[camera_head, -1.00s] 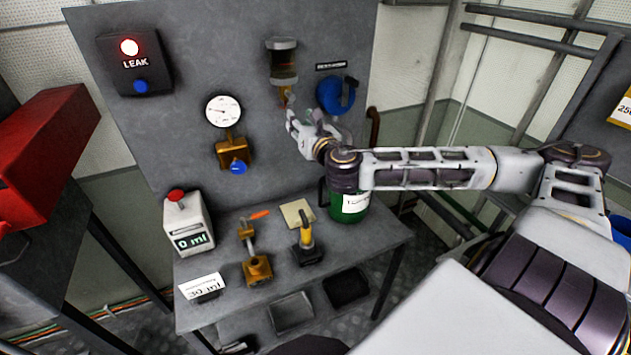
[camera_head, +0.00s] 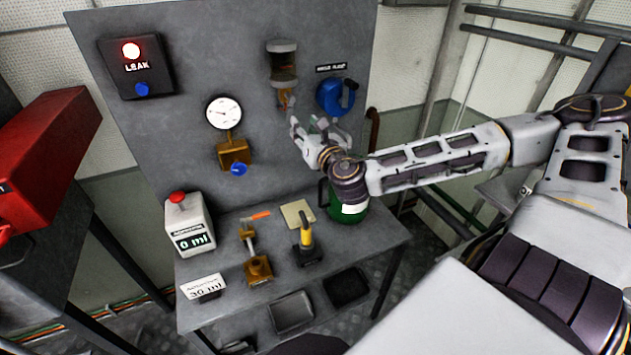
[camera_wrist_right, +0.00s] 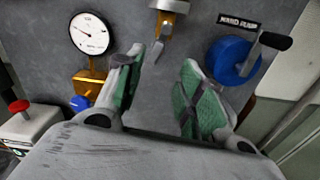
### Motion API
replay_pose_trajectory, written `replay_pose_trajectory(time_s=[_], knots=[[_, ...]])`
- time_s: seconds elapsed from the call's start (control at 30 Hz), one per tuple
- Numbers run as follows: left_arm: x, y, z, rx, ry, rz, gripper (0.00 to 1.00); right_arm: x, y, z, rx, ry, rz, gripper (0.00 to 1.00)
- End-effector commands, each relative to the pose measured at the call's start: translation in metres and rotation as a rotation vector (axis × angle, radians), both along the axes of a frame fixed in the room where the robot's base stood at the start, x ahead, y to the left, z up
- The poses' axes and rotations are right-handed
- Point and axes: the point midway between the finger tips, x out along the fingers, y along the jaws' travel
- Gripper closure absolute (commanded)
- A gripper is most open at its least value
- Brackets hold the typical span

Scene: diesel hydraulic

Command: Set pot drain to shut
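The glass pot (camera_head: 283,65) is mounted high on the grey panel. Its small brass drain (camera_head: 284,97) is underneath, and it also shows at the top of the right wrist view (camera_wrist_right: 170,6). A pale lever (camera_wrist_right: 159,47) hangs down from the drain, slightly tilted. My right gripper (camera_head: 313,126) is just below and right of the drain, apart from it. In the right wrist view its two green-padded fingers (camera_wrist_right: 163,85) are spread with nothing between them, the lever ahead of the gap. My left gripper is out of view.
A blue hand wheel with a dark handle (camera_wrist_right: 232,60) is close on the right. A gauge (camera_head: 223,112) with a brass valve (camera_head: 234,153) is to the left. The bench (camera_head: 350,248) below bears a green can (camera_head: 348,209), levers and a 0 ml counter (camera_head: 190,228). The LEAK lamp (camera_head: 131,50) glows red.

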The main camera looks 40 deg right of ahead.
Motion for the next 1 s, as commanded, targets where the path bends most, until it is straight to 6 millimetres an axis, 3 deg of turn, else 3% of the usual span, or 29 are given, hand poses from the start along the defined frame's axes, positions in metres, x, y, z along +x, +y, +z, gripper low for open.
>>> replay_pose_trajectory(time_s=[0.6,1.0], knots=[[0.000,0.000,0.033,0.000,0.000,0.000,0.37,-0.028,0.007,0.002,0.001,0.002,0.001,0.62],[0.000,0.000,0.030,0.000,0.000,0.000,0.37,-0.032,0.008,-0.023,0.169,0.013,-0.041,0.62]])
